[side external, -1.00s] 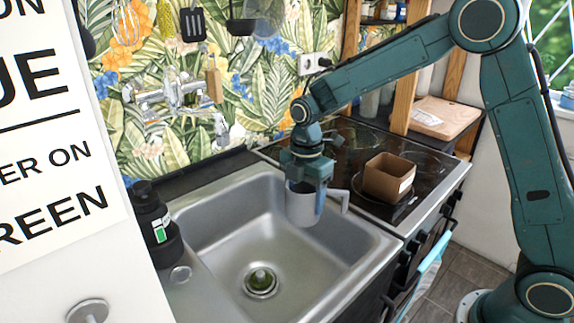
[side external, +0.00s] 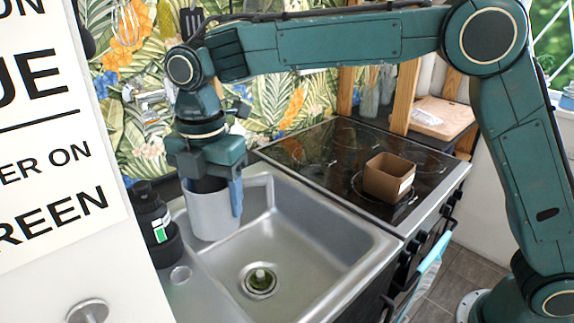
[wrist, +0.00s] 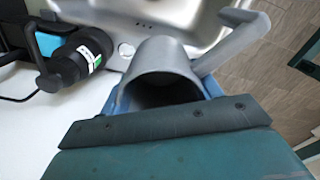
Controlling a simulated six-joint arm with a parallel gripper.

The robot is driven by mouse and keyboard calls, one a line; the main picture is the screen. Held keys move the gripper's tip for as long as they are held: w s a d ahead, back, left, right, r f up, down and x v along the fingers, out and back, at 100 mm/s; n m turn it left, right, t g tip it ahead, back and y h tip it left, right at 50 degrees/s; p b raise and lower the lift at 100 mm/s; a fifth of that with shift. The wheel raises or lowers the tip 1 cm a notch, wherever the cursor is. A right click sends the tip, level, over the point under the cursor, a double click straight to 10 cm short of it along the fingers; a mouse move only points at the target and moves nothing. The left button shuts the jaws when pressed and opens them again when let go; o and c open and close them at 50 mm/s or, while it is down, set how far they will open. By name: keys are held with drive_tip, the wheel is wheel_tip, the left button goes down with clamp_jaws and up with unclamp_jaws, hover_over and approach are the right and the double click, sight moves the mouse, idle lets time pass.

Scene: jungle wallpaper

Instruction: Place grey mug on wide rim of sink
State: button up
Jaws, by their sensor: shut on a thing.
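The grey mug (side external: 212,212) is upright in my gripper (side external: 208,185), which is shut on it from above. The mug's handle points right in the side view. In the wrist view the mug (wrist: 160,65) opens toward the camera, with its handle at the upper right and its inside dark. The sink (side external: 330,228) is a steel basin. In the side view the mug appears over the sink's left rim, near the back. I cannot tell whether its base touches the rim.
A black bottle (side external: 151,215) with a green label stands left of the mug, close by; it also shows in the wrist view (wrist: 88,55). A brown square pot (side external: 388,178) sits on the black stove (side external: 325,150) to the right. The basin is empty.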

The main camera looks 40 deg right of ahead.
drive_tip(key=s+a+r+n, duration=0.1)
drive_tip(key=s+a+r, duration=0.3)
drive_tip(key=a, duration=0.2)
drive_tip(key=shift+a+r, duration=0.2)
drive_tip(key=shift+a, duration=0.2)
drive_tip(key=shift+f, duration=0.1)
wheel_tip(320, 180, down, 20)
drive_tip(key=shift+r, duration=0.1)
idle(0.5)
drive_tip(key=shift+w, duration=0.1)
drive_tip(key=o, duration=1.2)
drive_tip(key=shift+f, duration=0.2)
drive_tip(key=shift+c, duration=0.2)
drive_tip(key=shift+r, duration=0.1)
